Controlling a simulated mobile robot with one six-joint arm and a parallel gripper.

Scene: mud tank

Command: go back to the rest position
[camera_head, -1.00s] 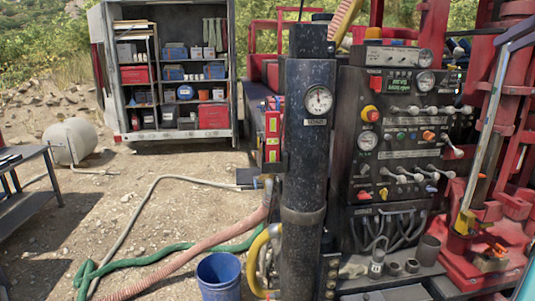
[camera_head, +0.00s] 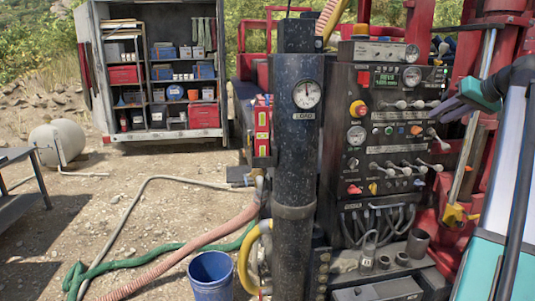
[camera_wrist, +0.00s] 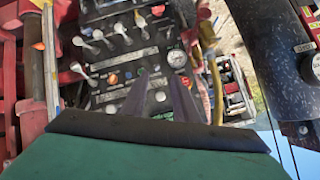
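My gripper (camera_head: 440,110) is at the right in the head view, in front of the right edge of the black control panel (camera_head: 376,150). Its two dark fingers look parted, with nothing seen between them. In the wrist view, the fingers (camera_wrist: 161,78) point at the panel (camera_wrist: 112,62), with a gap between them. I cannot tell the exact distance to the levers. My arm fills the right edge of the head view.
A dark column with a gauge (camera_head: 307,94) stands left of the panel. Red rig framing (camera_head: 500,35) is behind my arm. A blue bucket (camera_head: 211,275), a green hose (camera_head: 150,260) and a pink hose (camera_head: 205,240) are on the ground. A shelved trailer (camera_head: 137,136) stands behind.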

